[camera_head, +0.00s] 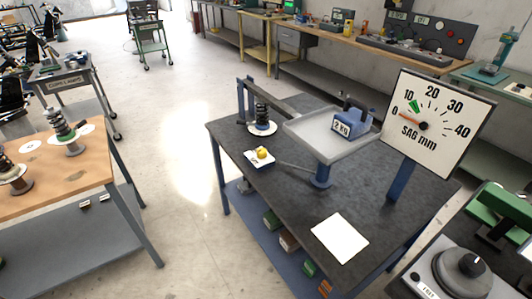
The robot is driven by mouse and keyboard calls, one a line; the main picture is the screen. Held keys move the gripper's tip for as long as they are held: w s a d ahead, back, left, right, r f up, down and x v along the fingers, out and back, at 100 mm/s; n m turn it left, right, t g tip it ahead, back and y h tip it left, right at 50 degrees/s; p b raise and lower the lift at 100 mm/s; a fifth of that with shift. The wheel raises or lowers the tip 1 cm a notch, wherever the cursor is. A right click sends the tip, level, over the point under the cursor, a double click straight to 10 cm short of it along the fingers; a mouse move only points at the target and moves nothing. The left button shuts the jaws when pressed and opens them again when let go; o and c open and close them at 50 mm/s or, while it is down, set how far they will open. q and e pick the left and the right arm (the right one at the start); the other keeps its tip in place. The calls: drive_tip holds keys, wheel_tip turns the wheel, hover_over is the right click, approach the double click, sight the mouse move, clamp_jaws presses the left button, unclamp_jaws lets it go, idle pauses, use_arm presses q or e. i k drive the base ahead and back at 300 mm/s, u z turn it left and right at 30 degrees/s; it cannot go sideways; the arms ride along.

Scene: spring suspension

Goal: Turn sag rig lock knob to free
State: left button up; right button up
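The sag rig stands on a dark-topped bench (285,195). Its lock knob (262,153) looks like the small yellow knob on a low box with a white top near the bench's left edge; its marking is too small to read. Behind it a dark coil spring (262,115) stands on a white disc under a blue-grey frame (241,100). A grey tray (310,135) on a blue post carries a blue 2 kg weight (347,125). The SAG mm dial (440,110) has its red needle between 0 and 10, below the green band. Neither gripper is in view.
A white sheet (340,237) lies on the bench's front part. A wooden-topped bench (60,185) with springs stands at left, with open floor (185,190) between. A green and grey device with a round knob (463,270) is at lower right.

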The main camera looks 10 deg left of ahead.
sight(261, 152)
drive_tip(key=k, duration=1.3)
drive_tip(key=u, duration=0.45)
drive_tip(key=i, duration=0.55)
drive_tip(key=u, duration=0.7)
drive_tip(key=i, duration=1.55)
drive_tip(key=z, duration=1.3)
drive_tip(key=i, duration=0.5)
drive_tip(key=z, duration=0.55)
